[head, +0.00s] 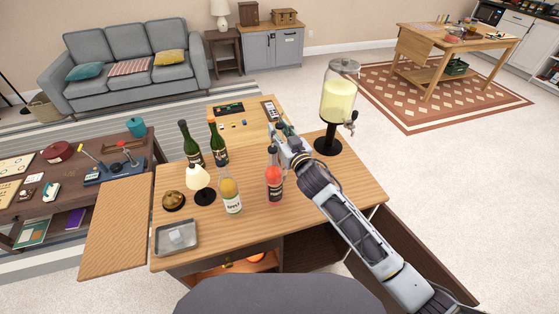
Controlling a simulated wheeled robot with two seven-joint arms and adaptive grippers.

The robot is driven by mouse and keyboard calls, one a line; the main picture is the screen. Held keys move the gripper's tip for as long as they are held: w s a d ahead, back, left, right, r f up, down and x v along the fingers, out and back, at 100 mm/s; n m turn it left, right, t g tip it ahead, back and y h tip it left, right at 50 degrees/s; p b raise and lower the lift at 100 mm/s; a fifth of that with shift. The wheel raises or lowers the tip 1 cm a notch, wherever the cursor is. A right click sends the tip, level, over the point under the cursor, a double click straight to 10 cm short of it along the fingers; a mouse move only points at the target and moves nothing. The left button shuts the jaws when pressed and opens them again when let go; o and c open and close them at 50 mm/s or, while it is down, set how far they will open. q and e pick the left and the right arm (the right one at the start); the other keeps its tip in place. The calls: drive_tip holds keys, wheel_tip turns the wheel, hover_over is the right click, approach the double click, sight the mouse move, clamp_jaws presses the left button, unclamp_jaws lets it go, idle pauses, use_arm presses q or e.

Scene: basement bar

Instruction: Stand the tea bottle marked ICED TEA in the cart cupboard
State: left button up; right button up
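A wooden-topped cart (300,215) stands in front of me with its cupboard below. The cupboard's dark right-hand opening (312,250) shows under the front edge. A brown door panel (425,250) stands out at the right. On top are a bottle with a yellowish upper part and white label (231,195) and a red-pink bottle (274,182). I cannot read which label says ICED TEA. My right gripper (281,130) is over the cart top, beyond the red-pink bottle; its fingers are too small to judge. My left gripper is out of view.
A drink dispenser (339,98) stands at the back right. An orange round thing (256,257) sits in the lower left opening.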

clamp_jaws()
drive_tip(key=shift+r, duration=0.15)
idle(0.4)
wheel_tip(320, 180, up, 18)
idle(0.8)
idle(0.4)
